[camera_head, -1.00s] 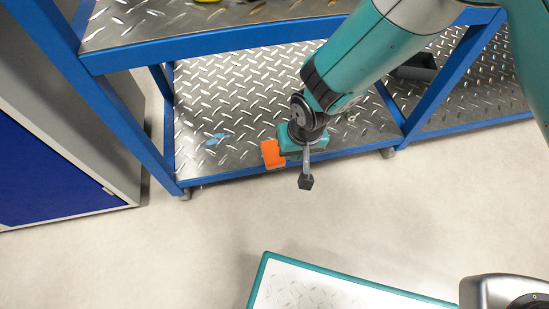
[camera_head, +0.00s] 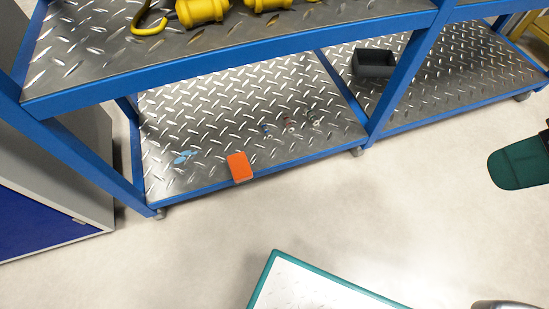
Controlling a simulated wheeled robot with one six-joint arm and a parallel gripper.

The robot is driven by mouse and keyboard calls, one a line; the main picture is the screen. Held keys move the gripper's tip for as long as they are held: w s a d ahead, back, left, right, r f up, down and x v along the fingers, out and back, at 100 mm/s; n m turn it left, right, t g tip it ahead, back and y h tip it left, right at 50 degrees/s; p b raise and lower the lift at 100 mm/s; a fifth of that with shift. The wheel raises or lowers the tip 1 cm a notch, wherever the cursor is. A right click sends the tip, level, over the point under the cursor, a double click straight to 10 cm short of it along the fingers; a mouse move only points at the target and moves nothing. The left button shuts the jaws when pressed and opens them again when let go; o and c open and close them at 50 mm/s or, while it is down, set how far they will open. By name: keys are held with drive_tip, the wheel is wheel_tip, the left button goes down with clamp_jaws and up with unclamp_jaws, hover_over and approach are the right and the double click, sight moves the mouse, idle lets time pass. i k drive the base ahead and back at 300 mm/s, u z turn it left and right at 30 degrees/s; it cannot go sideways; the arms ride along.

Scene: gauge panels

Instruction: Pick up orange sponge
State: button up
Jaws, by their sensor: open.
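The orange sponge (camera_head: 240,167) lies on the lower metal shelf (camera_head: 210,120), at its front edge near the blue rail. Nothing covers it. My gripper is not in view; only a teal part of my arm shows at the right edge, far from the sponge.
A small blue item (camera_head: 183,157) lies left of the sponge. Several small metal parts (camera_head: 289,123) lie to its right. A black bin (camera_head: 374,64) stands farther right. The upper shelf's blue edge (camera_head: 230,63), with yellow objects (camera_head: 201,11) above it, overhangs the back.

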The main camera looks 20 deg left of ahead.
sight(241, 170)
drive_tip(key=z, duration=1.35)
drive_tip(key=k, duration=0.85)
drive_tip(key=u, duration=0.15)
